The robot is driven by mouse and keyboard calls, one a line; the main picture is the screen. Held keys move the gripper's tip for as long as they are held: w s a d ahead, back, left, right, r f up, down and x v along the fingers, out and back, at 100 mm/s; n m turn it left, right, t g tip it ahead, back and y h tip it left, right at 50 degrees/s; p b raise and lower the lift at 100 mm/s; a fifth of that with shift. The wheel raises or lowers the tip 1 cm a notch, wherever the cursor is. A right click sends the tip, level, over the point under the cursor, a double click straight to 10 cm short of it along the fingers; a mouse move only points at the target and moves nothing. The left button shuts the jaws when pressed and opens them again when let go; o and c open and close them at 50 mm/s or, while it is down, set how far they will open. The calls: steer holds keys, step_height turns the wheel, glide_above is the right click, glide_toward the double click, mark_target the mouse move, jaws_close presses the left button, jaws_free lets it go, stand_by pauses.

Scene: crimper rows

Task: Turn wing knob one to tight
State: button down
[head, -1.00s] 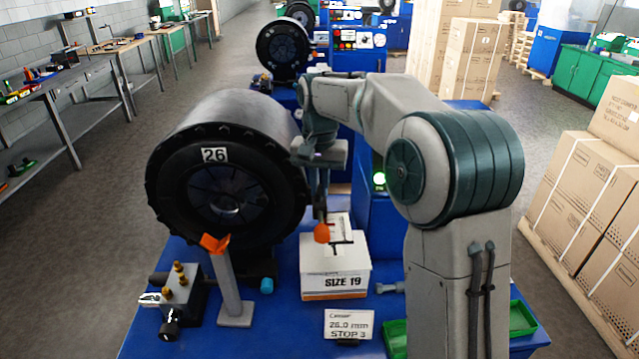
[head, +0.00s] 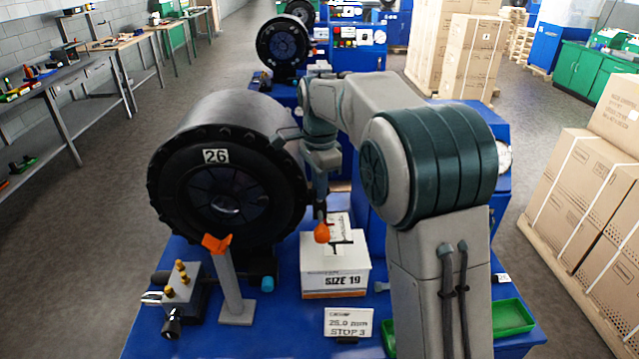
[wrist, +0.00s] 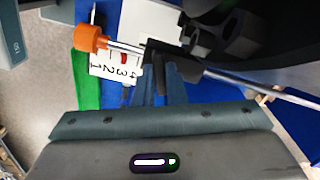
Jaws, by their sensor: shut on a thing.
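In the wrist view my gripper (wrist: 167,88) is shut on a black piece (wrist: 160,58) that looks like a wing knob on a thin metal rod (wrist: 240,82). I cannot read a number on it. The rod has an orange end (wrist: 91,37). In the head view this orange end (head: 322,233) shows in front of the white SIZE 19 box (head: 333,265). My gripper (head: 320,197) is small there, right of the black crimper head marked 26 (head: 228,196), and the knob is not clear.
A card (head: 348,322) reading 26.0 mm, STOP 3 stands at the front. An orange-topped post (head: 231,285) and a block with brass pegs (head: 186,290) stand left. A green tray (head: 511,317) lies right. The crimper head is close beside my gripper.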

steer(key=shift+m+p, duration=0.3)
steer(key=shift+m, duration=1.9)
steer(key=c, duration=1.5)
jaws_free()
step_height(320, 180, up, 14)
steer(key=shift+f+b, duration=0.1)
steer(key=shift+b, duration=0.2)
